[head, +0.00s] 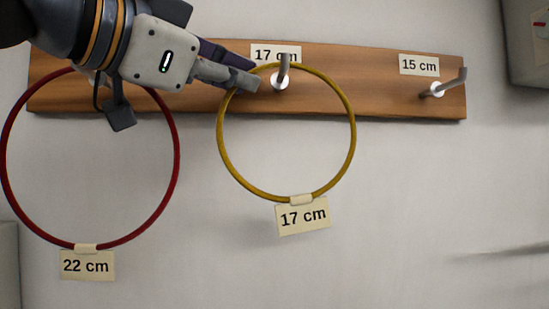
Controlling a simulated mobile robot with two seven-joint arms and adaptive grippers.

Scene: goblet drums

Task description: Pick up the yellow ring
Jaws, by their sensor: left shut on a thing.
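The yellow ring (354,134) hangs at the middle peg (283,72) of a wooden board, with a "17 cm" tag (303,216) at its lowest point. My left gripper (250,82) comes in from the upper left, and its fingers are shut on the upper left part of the ring. The fingertips are just left of the peg. The ring's top edge still passes at the peg; I cannot tell whether it rests on it. My right gripper is not in view.
A red ring (178,153) with a "22 cm" tag (87,266) hangs at the left, partly behind my left gripper and arm. The wooden board (380,95) is on a pale wall. The right peg (445,86), under a "15 cm" label (419,65), is empty. The wall below is clear.

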